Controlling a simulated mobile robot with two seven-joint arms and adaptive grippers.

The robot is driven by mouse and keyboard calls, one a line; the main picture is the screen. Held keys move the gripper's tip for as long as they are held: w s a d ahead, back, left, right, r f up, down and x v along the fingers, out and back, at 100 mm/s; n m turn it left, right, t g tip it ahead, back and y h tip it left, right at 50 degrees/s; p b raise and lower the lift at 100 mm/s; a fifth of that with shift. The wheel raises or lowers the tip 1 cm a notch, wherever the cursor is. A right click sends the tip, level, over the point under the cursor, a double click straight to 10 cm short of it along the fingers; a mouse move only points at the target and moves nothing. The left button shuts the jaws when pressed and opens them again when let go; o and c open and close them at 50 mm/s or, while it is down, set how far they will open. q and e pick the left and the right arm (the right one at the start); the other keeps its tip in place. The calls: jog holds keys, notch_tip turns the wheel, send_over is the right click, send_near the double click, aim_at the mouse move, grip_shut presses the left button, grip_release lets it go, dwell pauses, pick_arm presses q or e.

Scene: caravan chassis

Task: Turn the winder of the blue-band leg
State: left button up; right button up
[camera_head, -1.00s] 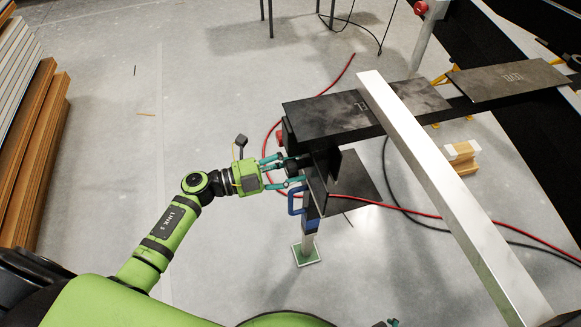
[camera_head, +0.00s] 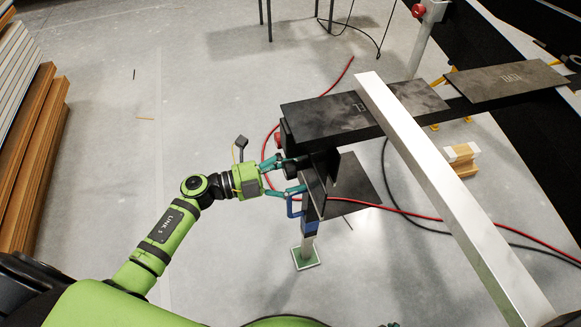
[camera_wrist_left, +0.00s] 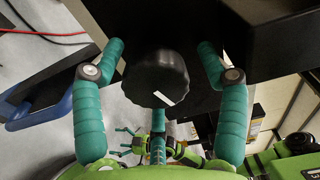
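The winder (camera_wrist_left: 157,78) is a black ridged knob with a white mark, centred in the left wrist view. In the head view the winder (camera_head: 290,166) is small and partly hidden by fingers. The leg (camera_head: 309,228) has a blue band and a pale post on a green-edged foot. My left gripper (camera_head: 288,175) is at the winder from the left. In the left wrist view its teal fingers (camera_wrist_left: 159,62) stand open on both sides of the knob, with gaps showing. My right gripper (camera_wrist_left: 126,142) shows small below the knob, fingers apart; only a tip shows in the head view.
The dark chassis beam (camera_head: 350,115) and a black plate (camera_head: 352,180) are close to my left gripper. A blue handle (camera_head: 292,206) juts out below the fingers. A silver beam (camera_head: 440,180) crosses the chassis.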

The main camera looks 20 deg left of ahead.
pick_arm(q)
jog(key=shift+a, duration=0.2)
jog(key=shift+a+f, duration=0.1)
jog(key=shift+a, duration=0.05)
jog(key=v, duration=1.1)
jog(key=shift+s+a, duration=0.15)
jog(key=shift+s, duration=0.1)
